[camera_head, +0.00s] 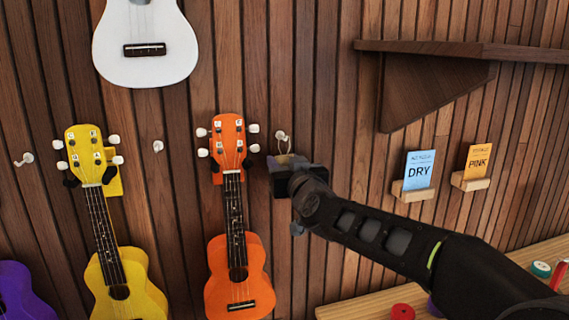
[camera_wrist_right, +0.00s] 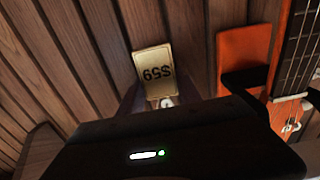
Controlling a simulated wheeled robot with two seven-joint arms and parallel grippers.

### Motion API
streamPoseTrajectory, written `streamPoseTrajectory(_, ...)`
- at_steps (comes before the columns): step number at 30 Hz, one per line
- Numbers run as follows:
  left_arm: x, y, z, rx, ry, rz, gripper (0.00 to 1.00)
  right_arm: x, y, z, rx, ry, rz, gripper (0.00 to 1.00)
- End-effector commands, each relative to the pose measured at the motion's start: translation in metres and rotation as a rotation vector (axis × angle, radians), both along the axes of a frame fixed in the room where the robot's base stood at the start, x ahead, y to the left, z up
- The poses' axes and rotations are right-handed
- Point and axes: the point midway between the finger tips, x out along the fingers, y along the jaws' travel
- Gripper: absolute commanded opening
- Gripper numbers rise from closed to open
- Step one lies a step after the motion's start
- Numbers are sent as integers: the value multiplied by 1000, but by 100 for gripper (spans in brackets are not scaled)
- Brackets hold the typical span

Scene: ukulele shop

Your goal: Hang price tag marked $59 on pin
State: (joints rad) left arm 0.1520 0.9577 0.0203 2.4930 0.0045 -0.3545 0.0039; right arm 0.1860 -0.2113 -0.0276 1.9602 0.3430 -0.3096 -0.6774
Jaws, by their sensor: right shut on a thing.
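The price tag (camera_wrist_right: 154,72) is pale tan and reads $59, upside down in the right wrist view. My right gripper (camera_head: 284,162) is shut on the tag at the wall, just right of the orange ukulele's head. In the head view only a pale sliver of the tag (camera_head: 287,158) shows above the dark jaws. A white pin (camera_head: 281,136) with what looks like a small loop is right above the gripper. I cannot tell whether the loop is around the pin or only in front of it. My left gripper is not in view.
An orange ukulele (camera_head: 238,270) hangs close left of the gripper, a yellow one (camera_head: 122,280) further left. Other white pins (camera_head: 158,146) (camera_head: 24,159) are bare. A wooden shelf (camera_head: 450,49) and card holders (camera_head: 413,192) are on the right.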

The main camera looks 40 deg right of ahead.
Motion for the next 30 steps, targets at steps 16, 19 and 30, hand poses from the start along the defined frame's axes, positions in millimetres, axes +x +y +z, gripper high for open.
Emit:
streamPoseTrajectory(16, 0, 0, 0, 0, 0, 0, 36, 0, 0, 0, 0, 0, 0, 66)
streamPoseTrajectory(19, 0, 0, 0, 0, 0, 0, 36, 0, 0, 0, 0, 0, 0, 66)
streamPoseTrajectory(30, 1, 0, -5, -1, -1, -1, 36, -37, 11, 0, 0, -2, -2, 66)
